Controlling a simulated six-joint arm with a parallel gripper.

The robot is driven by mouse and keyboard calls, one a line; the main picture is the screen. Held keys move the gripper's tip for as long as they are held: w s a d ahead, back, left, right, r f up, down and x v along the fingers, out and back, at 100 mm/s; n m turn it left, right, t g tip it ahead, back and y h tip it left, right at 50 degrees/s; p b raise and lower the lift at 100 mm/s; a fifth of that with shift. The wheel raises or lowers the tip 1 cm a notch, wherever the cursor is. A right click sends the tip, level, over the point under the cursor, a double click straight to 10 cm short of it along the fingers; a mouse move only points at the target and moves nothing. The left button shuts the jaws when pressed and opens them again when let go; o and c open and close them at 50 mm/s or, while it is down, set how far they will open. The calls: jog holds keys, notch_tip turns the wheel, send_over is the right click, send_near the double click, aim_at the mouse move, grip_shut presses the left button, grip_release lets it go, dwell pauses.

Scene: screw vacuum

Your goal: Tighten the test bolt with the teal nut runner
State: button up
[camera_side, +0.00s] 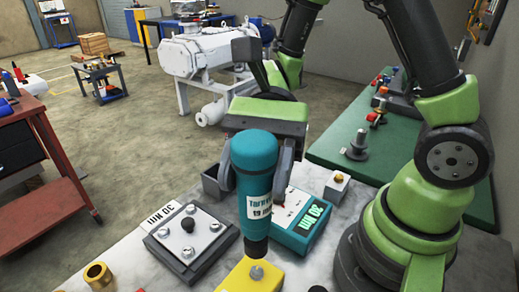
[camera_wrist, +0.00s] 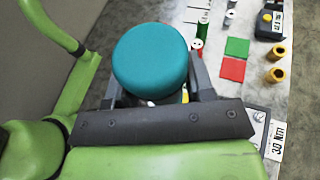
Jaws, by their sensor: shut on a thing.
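My gripper (camera_side: 258,162) is shut on the teal nut runner (camera_side: 255,188), one finger on each side of its body. The runner hangs nearly upright, its label facing the side camera and its dark nose down. In the wrist view I see the runner's round teal top (camera_wrist: 150,60) between my gripper's fingers (camera_wrist: 156,92). Below the nose, in the side view, a yellow block (camera_side: 236,276) carries a grey bolt head (camera_side: 257,272). Nose and bolt head look very close; I cannot tell whether they touch. Which bolt is the test bolt is not marked.
A grey plate (camera_side: 164,236) with several bolts and a "30 Nm" label lies left of the runner. A teal "30 Nm" box (camera_side: 303,236) stands close on the right. A brass bushing (camera_side: 97,275) is at front left. The wrist view shows green (camera_wrist: 237,47) and red squares (camera_wrist: 232,69).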

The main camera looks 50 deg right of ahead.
aim_at(256, 217)
jog(key=shift+f, duration=0.2)
jog(key=shift+d, duration=0.1)
jog(key=shift+f, duration=3.55)
dwell(2.2)
dwell(0.7)
jog(key=shift+r, duration=2.55)
jog(key=shift+w, duration=0.1)
